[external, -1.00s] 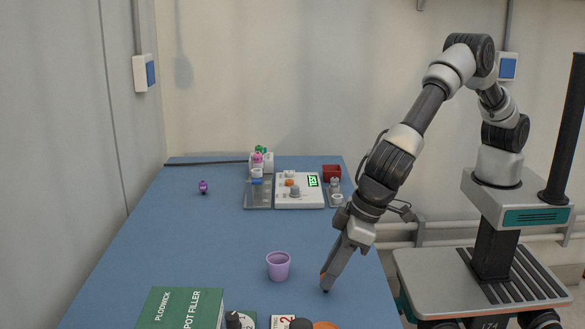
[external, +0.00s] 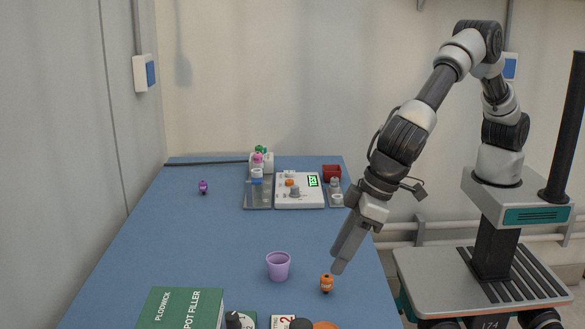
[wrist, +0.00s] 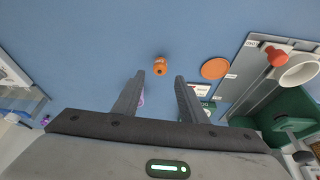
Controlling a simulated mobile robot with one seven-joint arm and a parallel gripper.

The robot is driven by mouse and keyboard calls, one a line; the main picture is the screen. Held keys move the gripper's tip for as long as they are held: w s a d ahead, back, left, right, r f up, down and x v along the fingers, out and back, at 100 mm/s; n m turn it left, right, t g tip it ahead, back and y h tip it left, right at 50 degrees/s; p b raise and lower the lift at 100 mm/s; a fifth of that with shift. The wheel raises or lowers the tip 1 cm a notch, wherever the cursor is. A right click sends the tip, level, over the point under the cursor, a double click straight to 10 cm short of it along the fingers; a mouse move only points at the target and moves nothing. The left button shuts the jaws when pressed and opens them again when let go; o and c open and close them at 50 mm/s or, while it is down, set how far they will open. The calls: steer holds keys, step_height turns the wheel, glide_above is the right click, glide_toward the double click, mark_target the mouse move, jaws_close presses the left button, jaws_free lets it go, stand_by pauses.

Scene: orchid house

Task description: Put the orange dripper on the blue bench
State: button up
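The orange dripper (external: 326,284) stands upright on the blue bench (external: 225,235), near its right edge and right of the purple cup. In the wrist view the small orange dripper (wrist: 160,66) stands just beyond my fingertips, with blue surface around it. My gripper (external: 338,268) is above the dripper and apart from it. In the wrist view my gripper (wrist: 160,76) has its two fingers spread with nothing held between them.
A purple cup (external: 278,266) stands left of the dripper. A green box (external: 180,308), a flat orange disc (wrist: 215,68) and number cards are at the near end. A white scale (external: 299,198) and metal trays are at the back.

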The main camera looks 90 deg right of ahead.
steer(key=v, duration=0.7)
steer(key=s+d+r, duration=0.3)
steer(key=d+r, duration=0.4)
steer(key=d, duration=0.5)
steer(key=s+d+r, duration=0.4)
steer(key=d+r, duration=0.2)
steer(key=d, duration=0.6)
steer(key=s+d+n+t, duration=0.1)
steer(key=s+d, duration=1.2)
steer(key=s, duration=0.4)
steer(key=shift+s+d+f, duration=0.2)
steer(key=shift+s+f, duration=0.05)
steer(key=shift+s, duration=0.1)
